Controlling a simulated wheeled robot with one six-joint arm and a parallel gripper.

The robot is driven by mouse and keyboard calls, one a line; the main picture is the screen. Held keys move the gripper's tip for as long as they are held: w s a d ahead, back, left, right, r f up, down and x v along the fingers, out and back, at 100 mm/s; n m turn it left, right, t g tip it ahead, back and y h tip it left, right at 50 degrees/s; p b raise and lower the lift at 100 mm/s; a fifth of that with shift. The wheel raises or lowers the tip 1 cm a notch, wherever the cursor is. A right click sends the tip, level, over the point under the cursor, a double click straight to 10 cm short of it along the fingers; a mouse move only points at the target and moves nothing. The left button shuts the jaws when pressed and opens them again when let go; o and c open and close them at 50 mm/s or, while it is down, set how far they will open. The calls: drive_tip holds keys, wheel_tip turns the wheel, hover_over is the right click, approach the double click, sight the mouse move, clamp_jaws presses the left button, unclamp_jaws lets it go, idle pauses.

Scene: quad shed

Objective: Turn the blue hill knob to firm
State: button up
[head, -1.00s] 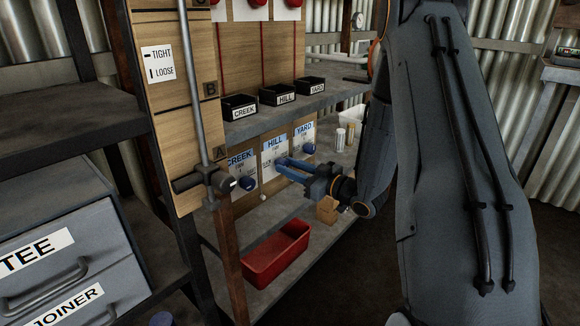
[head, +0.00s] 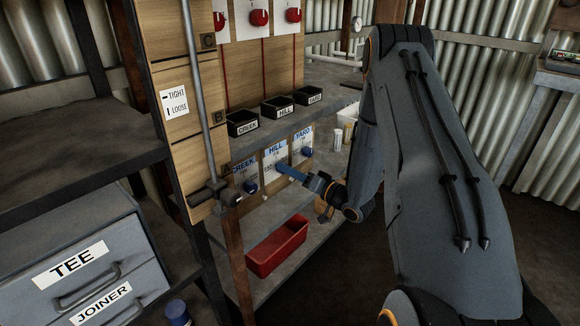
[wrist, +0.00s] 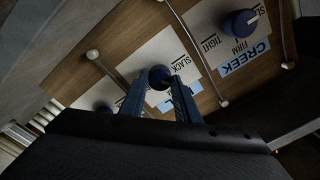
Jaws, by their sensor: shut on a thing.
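The blue hill knob (wrist: 160,75) sits on the white HILL panel (head: 269,161), between the CREEK and YARD panels. My gripper (head: 281,168) reaches it from the right and front. In the wrist view, my gripper's two blue fingers (wrist: 160,88) are shut on the knob, one on each side. In the head view the fingers hide the knob.
The blue creek knob (head: 250,186) and blue yard knob (head: 307,152) flank the hill panel. Black labelled bins (head: 278,107) stand on the shelf above. A grey pipe with a dark fitting (head: 215,190) stands at left. A red tray (head: 276,247) lies below.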

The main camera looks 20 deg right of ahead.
drive_tip(key=shift+m+p, duration=1.8)
drive_tip(key=shift+m, duration=1.9)
drive_tip(key=o, duration=1)
drive_tip(key=shift+o, duration=0.2)
drive_tip(key=v, duration=0.7)
drive_tip(key=shift+s, duration=0.4)
drive_tip(key=shift+d+f, duration=0.1)
drive_tip(key=shift+d, duration=0.05)
